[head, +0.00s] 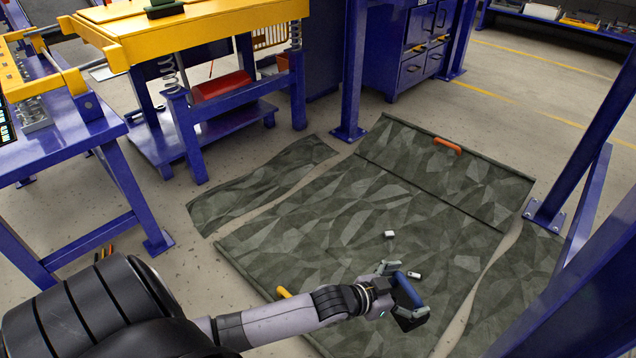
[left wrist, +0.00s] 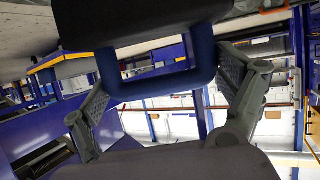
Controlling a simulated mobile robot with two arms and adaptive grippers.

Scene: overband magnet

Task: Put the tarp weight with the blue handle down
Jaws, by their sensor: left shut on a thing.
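The tarp weight with the blue handle (head: 408,289) is in my left gripper (head: 388,289), over the near right part of the dark green patterned tarp (head: 330,235). Its dark block (head: 411,320) hangs on the near side of the handle. The left wrist view shows the blue handle (left wrist: 162,88) between the two fingers of my left gripper (left wrist: 165,85), with the dark block (left wrist: 130,20) above it in the picture. The gripper is shut on the handle. I cannot tell the exact height of the block above the tarp. My right gripper is not in view.
An orange handle (head: 447,146) is at the tarp's far end; a yellow handle (head: 284,292) is at its near left edge. Two small pale pieces (head: 390,234) (head: 414,274) are on the tarp. Blue posts (head: 352,75) stand around it. A yellow-topped blue table (head: 190,30) is at the left.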

